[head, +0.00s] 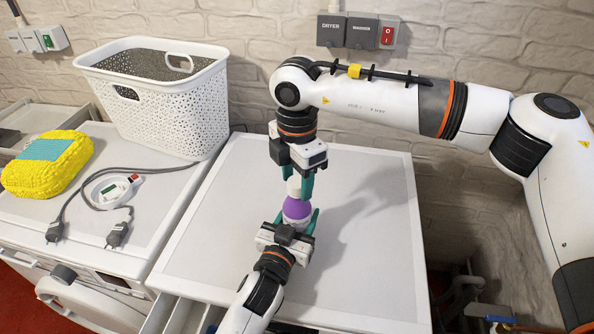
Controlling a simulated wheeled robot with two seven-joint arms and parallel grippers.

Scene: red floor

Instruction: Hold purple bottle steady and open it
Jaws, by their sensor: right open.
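The purple bottle (297,208) stands between my two grippers over the white top, with a pale cap (294,187) at its upper end. My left gripper (296,222) comes from below in the picture, and its green fingers close on both sides of the bottle's lower body. My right gripper (297,185) points down from above. Its green fingers are open, one on each side of the cap; I cannot tell whether they touch it. The bottle's base is hidden behind my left gripper.
The white top (360,260) is otherwise clear. To its left, a washing machine (130,240) carries a yellow sponge-like item (40,178), a cable (75,200) and a white perforated basket (190,115). A drawer (180,315) is partly open in front. Wall switches (360,32) are behind.

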